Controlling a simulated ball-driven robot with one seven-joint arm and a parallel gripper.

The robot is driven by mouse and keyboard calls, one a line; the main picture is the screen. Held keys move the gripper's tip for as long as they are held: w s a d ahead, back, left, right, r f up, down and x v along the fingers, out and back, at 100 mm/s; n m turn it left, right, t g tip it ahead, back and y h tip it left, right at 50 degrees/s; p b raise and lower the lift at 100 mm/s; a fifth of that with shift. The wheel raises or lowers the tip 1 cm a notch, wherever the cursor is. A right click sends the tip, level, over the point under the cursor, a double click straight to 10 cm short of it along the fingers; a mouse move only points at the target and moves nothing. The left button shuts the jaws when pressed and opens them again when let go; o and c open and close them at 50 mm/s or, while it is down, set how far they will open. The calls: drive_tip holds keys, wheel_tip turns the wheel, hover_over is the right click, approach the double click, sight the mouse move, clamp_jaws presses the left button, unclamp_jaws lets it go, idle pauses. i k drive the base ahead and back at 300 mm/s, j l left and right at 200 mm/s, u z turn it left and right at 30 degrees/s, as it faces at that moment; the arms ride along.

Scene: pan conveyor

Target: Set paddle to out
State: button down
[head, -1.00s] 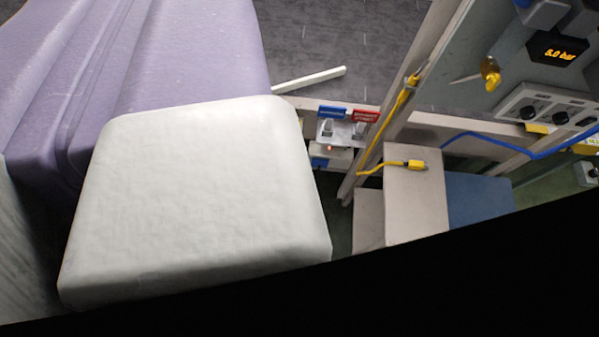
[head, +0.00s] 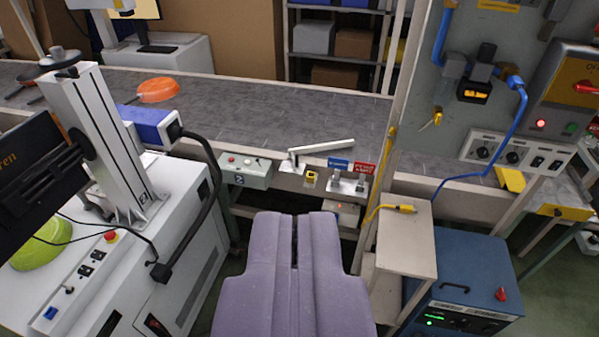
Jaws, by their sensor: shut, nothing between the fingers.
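The paddle (head: 325,146) is a pale bar at the near edge of the grey conveyor belt (head: 250,105). It runs from a pivot bracket at its left end to a free tip at the right, tilted slightly upward in the picture and lying mostly along the belt edge. My gripper (head: 294,222) is lavender and fills the bottom middle of the view. Its two fingers lie side by side with a thin dark line between them, shut and empty. It points toward the conveyor and appears apart from the paddle.
Blue (head: 338,163) and red (head: 365,168) signs stand over small switches right of the paddle. A control box (head: 246,171) is to its left. A white machine (head: 100,270) stands left, a post (head: 385,170), beige box (head: 407,235) and blue unit (head: 465,275) right. An orange pan (head: 158,90) is on the belt.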

sight(294, 152)
drive_tip(key=i+j, duration=0.15)
drive_tip(key=i, duration=0.35)
drive_tip(key=i+j, duration=0.15)
drive_tip(key=i, duration=0.3)
drive_tip(key=i+j, duration=0.2)
drive_tip(key=i, duration=0.3)
drive_tip(key=i+j, duration=0.15)
drive_tip(key=i, duration=0.3)
drive_tip(key=i+j, duration=0.15)
drive_tip(key=i, duration=0.35)
